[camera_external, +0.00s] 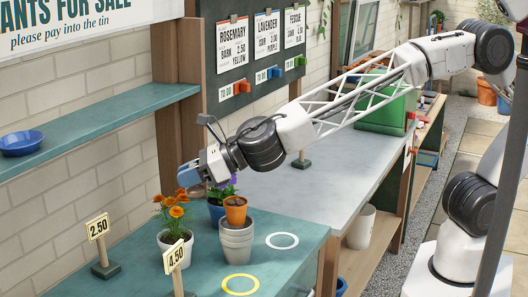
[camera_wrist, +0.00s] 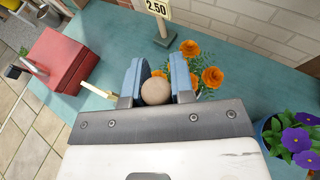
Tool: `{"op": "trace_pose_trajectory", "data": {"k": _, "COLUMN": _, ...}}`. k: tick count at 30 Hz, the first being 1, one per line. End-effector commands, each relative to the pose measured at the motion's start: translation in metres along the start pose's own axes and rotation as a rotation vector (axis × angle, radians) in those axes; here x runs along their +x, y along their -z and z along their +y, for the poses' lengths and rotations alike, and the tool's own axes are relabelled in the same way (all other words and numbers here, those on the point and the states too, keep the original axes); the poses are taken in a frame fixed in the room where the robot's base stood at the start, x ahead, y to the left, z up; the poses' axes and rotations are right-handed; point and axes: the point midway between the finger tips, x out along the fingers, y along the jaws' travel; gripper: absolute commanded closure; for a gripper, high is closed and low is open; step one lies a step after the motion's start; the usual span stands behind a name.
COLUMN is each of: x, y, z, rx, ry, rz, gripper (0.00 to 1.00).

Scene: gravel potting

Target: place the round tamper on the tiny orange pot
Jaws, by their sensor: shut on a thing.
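The tiny orange pot (camera_external: 236,210) stands upright on top of a stack of grey pots (camera_external: 236,238) on the teal counter in the external view. My gripper (camera_external: 188,176) is above the counter, higher than the orange pot and to its left in the picture. In the wrist view, its two blue fingers (camera_wrist: 155,85) are shut on the round tamper (camera_wrist: 156,91), of which a tan rounded end shows between them. The rest of the tamper is hidden. The orange pot does not show in the wrist view.
Orange marigolds in a white pot (camera_external: 174,250) and a purple-flowered blue pot (camera_external: 216,213) stand near the stack. Price signs 2.50 (camera_external: 98,228) and 4.50 (camera_external: 174,256) stand left. A red box (camera_wrist: 62,62) shows in the wrist view. Yellow (camera_external: 241,292) and white (camera_external: 282,247) rings mark bare counter.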

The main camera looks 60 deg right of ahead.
Motion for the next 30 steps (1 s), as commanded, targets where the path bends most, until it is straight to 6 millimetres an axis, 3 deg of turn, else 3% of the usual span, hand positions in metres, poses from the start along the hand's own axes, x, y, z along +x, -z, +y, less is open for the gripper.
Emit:
{"op": "trace_pose_trajectory", "data": {"k": 11, "x": -0.101, "y": 0.016, "z": -0.009, "rx": 0.059, "ry": 0.138, "rz": -0.008, "gripper": 1.0}}
{"op": "trace_pose_trajectory", "data": {"k": 21, "x": -0.191, "y": 0.052, "z": -0.029, "rx": 0.102, "ry": 0.265, "rz": 0.0, "gripper": 1.0}}
{"op": "trace_pose_trajectory", "data": {"k": 30, "x": -0.235, "y": 0.077, "z": -0.043, "rx": 0.119, "ry": 0.332, "rz": 0.007, "gripper": 1.0}}
